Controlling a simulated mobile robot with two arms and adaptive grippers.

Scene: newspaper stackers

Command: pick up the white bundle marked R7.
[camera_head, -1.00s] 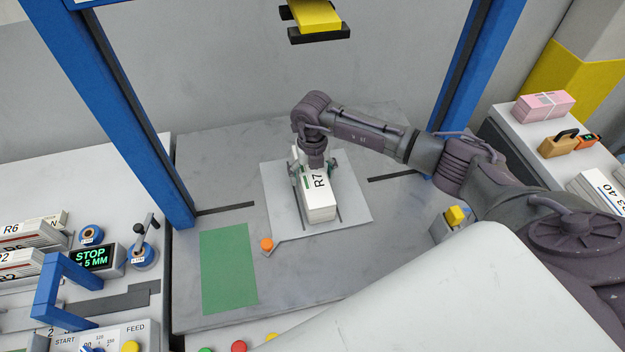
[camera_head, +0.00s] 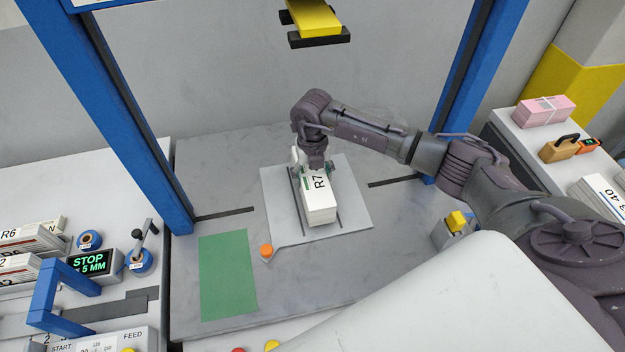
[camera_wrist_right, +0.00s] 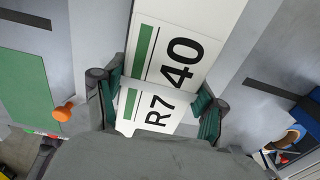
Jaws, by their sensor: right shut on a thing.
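The white bundle marked R7 (camera_head: 320,200) lies on a light grey plate (camera_head: 355,215) under the blue frame. It also shows in the right wrist view (camera_wrist_right: 185,50), with a green stripe and the black marking R7 40. My right gripper (camera_head: 314,172) comes down from above over the bundle's far end. In the right wrist view its green-padded fingers (camera_wrist_right: 158,100) are shut on the bundle, one on each side. The bundle's underside is hidden, so I cannot tell whether it is clear of the plate. My left gripper is not in view.
Blue posts (camera_head: 135,120) stand on both sides, with a yellow block (camera_head: 315,16) overhead. An orange knob (camera_head: 266,250) and a green mat (camera_head: 228,275) lie left of the plate. R6 bundles (camera_head: 30,242) and a STOP display (camera_head: 90,264) are at left; a pink bundle (camera_head: 545,110) is at right.

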